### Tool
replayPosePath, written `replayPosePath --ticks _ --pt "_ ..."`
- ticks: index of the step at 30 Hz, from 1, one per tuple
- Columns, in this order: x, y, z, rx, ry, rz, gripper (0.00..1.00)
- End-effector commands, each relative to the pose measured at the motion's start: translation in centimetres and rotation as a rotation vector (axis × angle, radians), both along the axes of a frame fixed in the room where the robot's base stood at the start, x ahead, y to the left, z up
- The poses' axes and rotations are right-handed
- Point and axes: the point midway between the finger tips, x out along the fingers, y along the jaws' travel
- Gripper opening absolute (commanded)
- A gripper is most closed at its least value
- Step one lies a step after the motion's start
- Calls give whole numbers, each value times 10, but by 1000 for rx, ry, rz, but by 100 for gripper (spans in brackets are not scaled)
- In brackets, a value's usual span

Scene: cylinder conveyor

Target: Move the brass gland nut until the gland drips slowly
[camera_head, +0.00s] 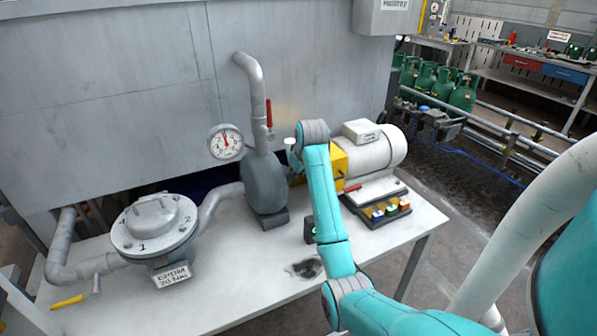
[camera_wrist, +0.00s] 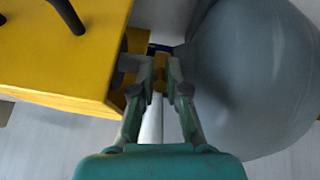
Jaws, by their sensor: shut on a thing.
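In the wrist view my gripper (camera_wrist: 159,72) is closed in the narrow gap between the yellow coupling guard (camera_wrist: 60,55) and the rounded grey pump body (camera_wrist: 250,70). A small brass-coloured part, which looks like the gland nut (camera_wrist: 159,84), shows between the fingers, and they are shut on it. Most of the nut is hidden by the fingers. In the head view my arm covers the gland, between the grey pump (camera_head: 266,190) and the yellow guard (camera_head: 340,165). No drip can be made out in either view. A dark patch (camera_head: 305,268) lies on the white bench below.
A gauge (camera_head: 226,142) and a red-handled valve (camera_head: 269,115) are above the pump. The round lidded strainer (camera_head: 155,225) is at left.

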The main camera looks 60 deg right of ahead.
Motion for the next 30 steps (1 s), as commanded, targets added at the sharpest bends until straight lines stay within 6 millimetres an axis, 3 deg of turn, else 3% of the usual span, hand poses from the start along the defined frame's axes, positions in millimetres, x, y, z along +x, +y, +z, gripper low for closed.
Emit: replayPosePath --ticks 8,18,19,20,30 --pt "-4 2 -8 -62 -103 0 0" --pt "-4 2 -8 -67 -110 0 0" --pt "-4 2 -8 -67 -110 0 21" --pt "-4 2 -8 -67 -110 0 25" --pt "-5 3 -5 -67 -110 0 25"
